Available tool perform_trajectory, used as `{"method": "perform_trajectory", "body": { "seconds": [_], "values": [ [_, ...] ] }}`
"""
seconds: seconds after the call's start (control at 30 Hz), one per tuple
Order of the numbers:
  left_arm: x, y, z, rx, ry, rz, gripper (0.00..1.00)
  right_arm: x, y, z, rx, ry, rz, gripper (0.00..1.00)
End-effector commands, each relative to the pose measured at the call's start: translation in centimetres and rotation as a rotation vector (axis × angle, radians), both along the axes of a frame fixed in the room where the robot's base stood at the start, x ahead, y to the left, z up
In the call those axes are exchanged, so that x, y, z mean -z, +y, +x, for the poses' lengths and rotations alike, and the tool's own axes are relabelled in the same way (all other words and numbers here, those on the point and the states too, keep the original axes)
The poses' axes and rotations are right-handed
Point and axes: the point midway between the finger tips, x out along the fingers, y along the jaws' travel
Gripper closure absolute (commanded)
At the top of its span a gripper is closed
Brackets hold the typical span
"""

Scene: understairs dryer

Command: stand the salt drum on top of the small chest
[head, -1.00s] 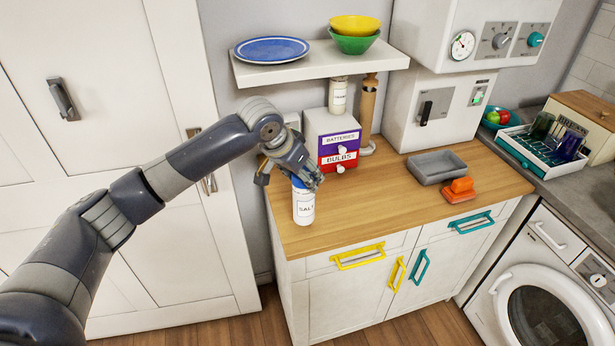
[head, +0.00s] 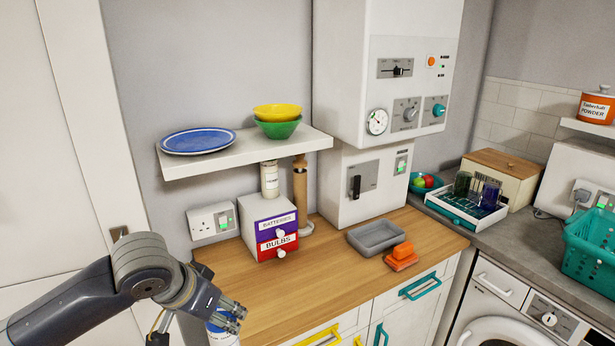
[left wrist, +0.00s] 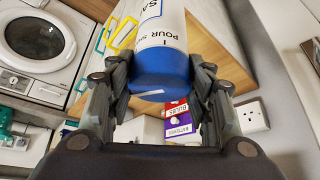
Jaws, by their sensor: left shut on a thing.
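The salt drum (head: 222,338) is white with a blue top, at the bottom edge of the head view, its lower part cut off. My left gripper (head: 228,314) is shut around its blue end. In the left wrist view the drum (left wrist: 162,40) sits between the fingers, blue end toward the palm. Whether its base touches the worktop is hidden. The small chest (head: 250,240) is white with a purple BATTERIES drawer and a red BULBS drawer. It stands on the worktop, beyond and right of the gripper. My right gripper is not in view.
A white jar (head: 269,180) appears to stand at the back of the chest's top, beneath a shelf (head: 240,155) holding a blue plate and bowls. A grey tray (head: 376,237) and orange block (head: 401,254) lie right. The worktop's (head: 290,290) middle is clear.

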Motion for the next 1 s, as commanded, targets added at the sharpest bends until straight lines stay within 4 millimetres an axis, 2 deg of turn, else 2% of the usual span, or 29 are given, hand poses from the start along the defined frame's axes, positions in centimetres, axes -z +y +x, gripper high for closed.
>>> {"method": "perform_trajectory", "body": {
  "seconds": [0.2,0.33,0.83,0.87,1.0],
  "values": [
    [0.8,-0.8,-3.4,-0.184,0.001,0.005,0.98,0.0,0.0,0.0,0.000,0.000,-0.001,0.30],
    [0.8,-0.8,-4.7,-0.273,-0.011,-0.002,0.98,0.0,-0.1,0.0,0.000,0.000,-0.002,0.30],
    [0.9,-0.9,-5.3,-0.317,-0.015,-0.011,0.98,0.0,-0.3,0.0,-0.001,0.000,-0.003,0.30],
    [0.9,-0.9,-5.2,-0.317,-0.015,-0.011,0.98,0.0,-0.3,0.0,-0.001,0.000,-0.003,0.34],
    [0.8,-0.8,-5.2,-0.317,-0.018,-0.008,0.98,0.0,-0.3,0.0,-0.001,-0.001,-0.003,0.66]
  ]
}}
